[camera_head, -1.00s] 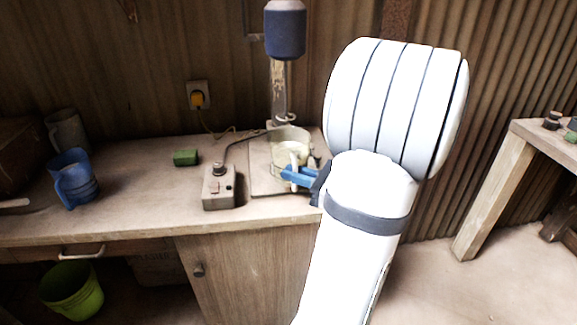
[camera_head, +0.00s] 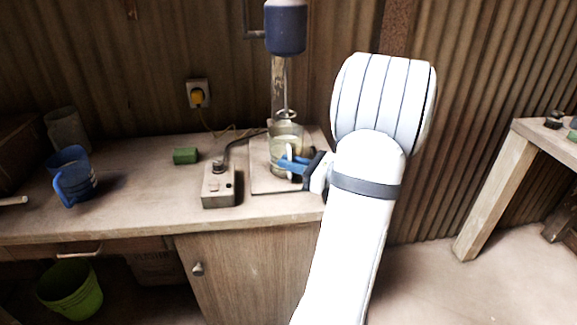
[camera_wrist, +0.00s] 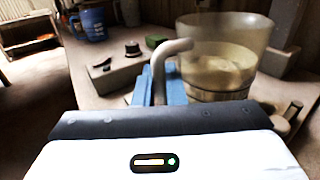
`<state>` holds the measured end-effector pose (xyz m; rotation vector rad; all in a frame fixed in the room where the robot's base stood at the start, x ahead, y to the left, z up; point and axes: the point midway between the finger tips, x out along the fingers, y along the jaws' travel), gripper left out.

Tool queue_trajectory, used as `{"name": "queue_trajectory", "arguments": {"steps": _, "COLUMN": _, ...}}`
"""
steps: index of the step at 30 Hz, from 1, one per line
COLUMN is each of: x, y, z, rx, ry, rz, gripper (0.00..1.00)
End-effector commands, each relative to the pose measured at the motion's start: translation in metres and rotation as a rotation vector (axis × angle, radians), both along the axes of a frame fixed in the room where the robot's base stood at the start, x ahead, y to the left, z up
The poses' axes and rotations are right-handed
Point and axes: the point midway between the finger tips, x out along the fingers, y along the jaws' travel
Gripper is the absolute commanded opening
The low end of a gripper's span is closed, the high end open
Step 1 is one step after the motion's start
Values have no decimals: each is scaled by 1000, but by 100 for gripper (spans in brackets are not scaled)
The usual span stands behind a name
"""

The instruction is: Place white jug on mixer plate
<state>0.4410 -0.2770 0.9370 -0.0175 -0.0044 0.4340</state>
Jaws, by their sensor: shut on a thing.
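The white jug (camera_head: 287,133) looks translucent with pale contents. It stands about upright over the mixer plate (camera_head: 263,182), below the mixer's dark blue motor head (camera_head: 285,30). I cannot tell whether its bottom touches the plate. My gripper (camera_head: 290,163), with blue fingers, is at the jug's near right side. In the wrist view, the jug (camera_wrist: 222,60) fills the upper right, and its handle (camera_wrist: 160,62) sits between my blue fingers (camera_wrist: 163,88). The fingers are shut on the handle and partly hidden behind my gripper's body.
A control box (camera_head: 218,188) with a knob stands left of the plate. A green block (camera_head: 185,156), a blue jug (camera_head: 75,182) and a grey jug (camera_head: 64,130) are further left on the bench. The bench between the blue jug and control box is mostly clear.

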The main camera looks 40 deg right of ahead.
Motion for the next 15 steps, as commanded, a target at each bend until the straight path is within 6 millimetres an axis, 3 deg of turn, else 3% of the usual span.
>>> {"name": "queue_trajectory", "arguments": {"steps": 9, "x": 0, "y": -1, "z": -1, "rx": -3, "ry": -4, "rz": -1, "gripper": 0}}
{"name": "queue_trajectory", "arguments": {"steps": 10, "x": 0, "y": 0, "z": -2, "rx": -1, "ry": 0, "rz": -1, "gripper": 12}}
{"name": "queue_trajectory", "arguments": {"steps": 15, "x": -1, "y": 0, "z": -1, "rx": -1, "ry": 0, "rz": -1, "gripper": 26}}
